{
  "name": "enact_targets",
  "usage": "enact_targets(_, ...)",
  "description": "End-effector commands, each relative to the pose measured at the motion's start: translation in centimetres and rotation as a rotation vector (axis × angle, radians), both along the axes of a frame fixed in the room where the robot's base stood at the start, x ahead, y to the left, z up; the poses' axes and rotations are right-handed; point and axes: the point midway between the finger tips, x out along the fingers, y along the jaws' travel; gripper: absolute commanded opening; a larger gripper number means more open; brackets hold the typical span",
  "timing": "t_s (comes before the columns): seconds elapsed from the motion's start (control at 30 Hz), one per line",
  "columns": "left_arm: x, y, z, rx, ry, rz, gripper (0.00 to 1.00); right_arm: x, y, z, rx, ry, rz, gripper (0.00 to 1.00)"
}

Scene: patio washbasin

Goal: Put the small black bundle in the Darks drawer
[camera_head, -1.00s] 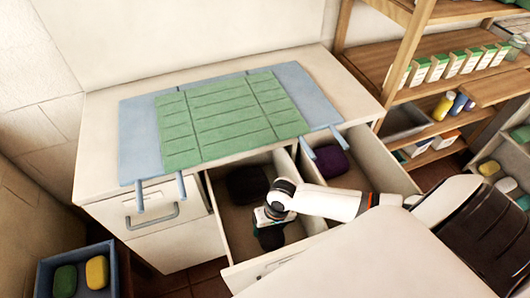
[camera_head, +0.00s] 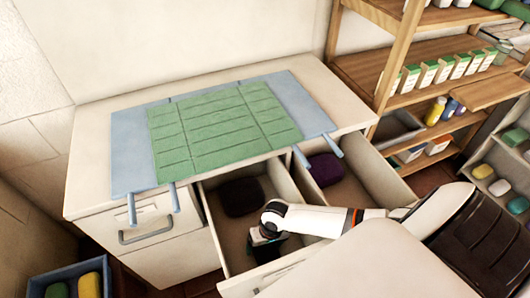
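A dark, nearly black bundle (camera_head: 241,196) lies toward the back of the open middle drawer (camera_head: 222,232). My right gripper (camera_head: 264,246) reaches down into the front half of this drawer, apart from that bundle. A small dark shape shows at its fingertips; I cannot tell whether it is a bundle or the fingers themselves, so its opening is unclear. A dark purple bundle (camera_head: 326,169) lies in the open right drawer (camera_head: 372,178). No drawer label is readable. My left gripper is not in view.
A green and blue mat (camera_head: 222,128) covers much of the cabinet top, its straps hanging over the front edge. A closed drawer (camera_head: 140,222) is at left. A blue crate (camera_head: 38,284) with colored bundles stands bottom left. Wooden shelves (camera_head: 440,52) stand at right.

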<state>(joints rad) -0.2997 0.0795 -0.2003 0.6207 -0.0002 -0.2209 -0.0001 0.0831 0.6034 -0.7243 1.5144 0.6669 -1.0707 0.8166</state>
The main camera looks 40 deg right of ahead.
Motion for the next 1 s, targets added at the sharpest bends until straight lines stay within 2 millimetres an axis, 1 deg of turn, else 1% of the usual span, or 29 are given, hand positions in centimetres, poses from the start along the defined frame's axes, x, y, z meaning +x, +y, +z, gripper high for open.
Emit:
enact_targets(0.23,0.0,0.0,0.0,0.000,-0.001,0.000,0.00,-0.1,-0.2,0.0,-0.005,0.003,0.000,0.90)
enact_targets(0.37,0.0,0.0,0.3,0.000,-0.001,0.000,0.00,-0.1,-0.3,0.9,-0.004,0.001,0.000,0.90)
enact_targets(0.47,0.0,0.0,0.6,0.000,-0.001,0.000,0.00,-0.2,-0.6,2.5,-0.005,0.001,0.001,0.90)
enact_targets(0.7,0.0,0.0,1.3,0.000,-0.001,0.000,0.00,-0.4,-1.4,7.7,-0.004,0.001,0.001,0.90)
enact_targets(0.8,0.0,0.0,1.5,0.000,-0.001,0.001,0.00,-0.5,-1.7,9.6,-0.004,0.000,0.001,0.90)
enact_targets(0.9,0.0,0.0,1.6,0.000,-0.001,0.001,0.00,-0.6,-1.9,10.9,-0.004,0.001,0.001,0.90)
enact_targets(1.0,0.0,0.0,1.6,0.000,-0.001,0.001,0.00,-0.6,-2.1,11.7,-0.004,0.001,-0.001,0.90)
